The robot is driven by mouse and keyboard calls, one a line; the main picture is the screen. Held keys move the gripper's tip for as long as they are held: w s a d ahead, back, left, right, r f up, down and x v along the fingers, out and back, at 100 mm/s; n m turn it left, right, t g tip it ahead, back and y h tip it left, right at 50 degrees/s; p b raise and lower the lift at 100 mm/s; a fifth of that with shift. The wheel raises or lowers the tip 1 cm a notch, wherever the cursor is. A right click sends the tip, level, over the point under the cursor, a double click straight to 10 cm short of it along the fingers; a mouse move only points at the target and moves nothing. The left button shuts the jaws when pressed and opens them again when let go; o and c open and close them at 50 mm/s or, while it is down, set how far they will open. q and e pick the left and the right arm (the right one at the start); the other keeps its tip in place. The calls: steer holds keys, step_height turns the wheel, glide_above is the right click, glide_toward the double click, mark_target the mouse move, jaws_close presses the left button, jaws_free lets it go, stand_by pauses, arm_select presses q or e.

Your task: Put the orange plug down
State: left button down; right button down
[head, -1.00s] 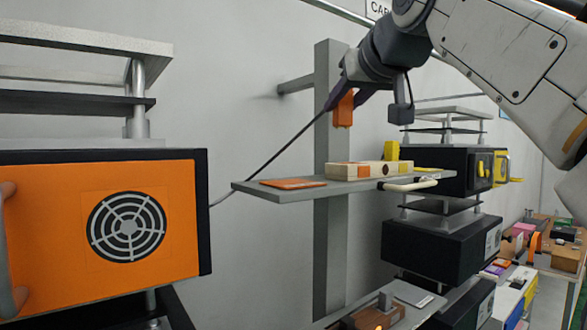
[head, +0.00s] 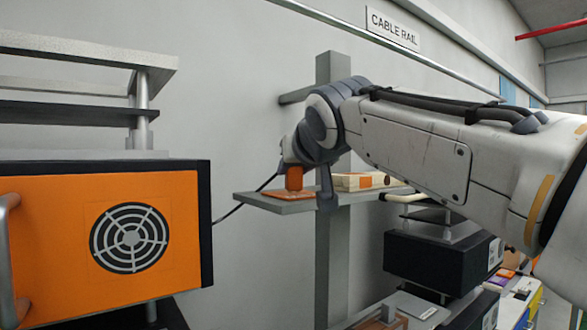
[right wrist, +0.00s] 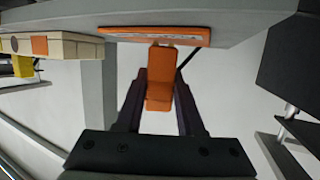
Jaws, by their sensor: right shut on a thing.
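The orange plug (head: 294,179) is upright between the fingers of my right gripper (head: 296,172), which is shut on it. It hangs just over the orange pad (head: 272,193) at the left end of the grey shelf (head: 283,207). In the right wrist view the plug (right wrist: 159,80) sits between the two dark fingers of the gripper (right wrist: 160,85). Its end is right at the edge of the orange pad (right wrist: 153,35); I cannot tell whether they touch. A dark cable runs from the plug area down left to the orange-fronted unit. My left gripper is out of view.
A pale wooden block with orange squares (head: 358,181) lies on the shelf right of the plug. The orange unit with a round fan grille (head: 105,235) stands at the left. Behind the shelf is a grey post (head: 332,265). Black units (head: 440,258) stand at right.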

steer(key=shift+f, duration=0.1)
steer(key=c, duration=0.5)
jaws_free()
steer(key=shift+s, duration=0.2)
steer(key=b+v, duration=0.4)
steer(key=v, duration=0.7)
steer(key=shift+s+d+r, duration=0.2)
steer(key=shift+s+r, duration=0.05)
steer(key=shift+s, duration=0.05)
